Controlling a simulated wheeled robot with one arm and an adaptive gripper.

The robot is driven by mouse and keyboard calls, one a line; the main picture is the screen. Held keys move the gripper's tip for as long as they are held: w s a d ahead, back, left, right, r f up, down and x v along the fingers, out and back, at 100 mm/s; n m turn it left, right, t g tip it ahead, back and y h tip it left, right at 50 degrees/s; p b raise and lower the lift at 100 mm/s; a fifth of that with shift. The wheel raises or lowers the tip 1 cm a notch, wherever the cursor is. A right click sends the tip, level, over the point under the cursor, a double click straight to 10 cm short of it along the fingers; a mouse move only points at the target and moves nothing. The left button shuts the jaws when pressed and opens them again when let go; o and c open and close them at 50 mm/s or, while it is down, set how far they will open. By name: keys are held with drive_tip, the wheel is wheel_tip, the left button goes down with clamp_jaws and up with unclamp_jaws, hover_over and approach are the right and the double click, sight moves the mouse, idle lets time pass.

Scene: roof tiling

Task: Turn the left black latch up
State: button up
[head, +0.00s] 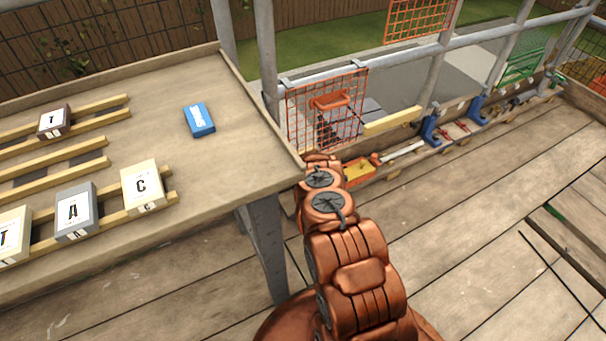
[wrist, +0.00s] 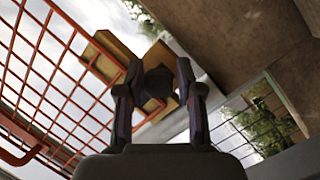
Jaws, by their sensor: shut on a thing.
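In the wrist view my gripper (wrist: 160,75) has its two dark fingers closed around a dark, rounded piece (wrist: 158,84), which looks like the black latch. The piece sits between the fingertips, in front of a yellow wooden block. Its shape and how far it is turned cannot be made out. In the head view my copper-coloured arm reaches toward the orange mesh panel (head: 343,108) by the railing, and the fingertips cannot be made out clearly.
The orange mesh (wrist: 50,75) fills the left of the wrist view. In the head view a wooden table (head: 235,140) stands left of my arm, with lettered blocks and a blue box (head: 199,120). A yellow bar (head: 393,121) lies right of the mesh. The deck at right is mostly clear.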

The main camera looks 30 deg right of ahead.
drive_tip(key=shift+w+d+r, duration=0.15)
drive_tip(key=shift+w+r, duration=0.05)
drive_tip(key=shift+r, duration=0.2)
drive_tip(key=o, duration=1)
drive_tip(key=shift+o, duration=0.2)
drive_tip(key=shift+f, duration=0.15)
drive_tip(key=shift+s+f, duration=0.1)
drive_tip(key=shift+s, duration=0.05)
drive_tip(key=v, duration=1.2)
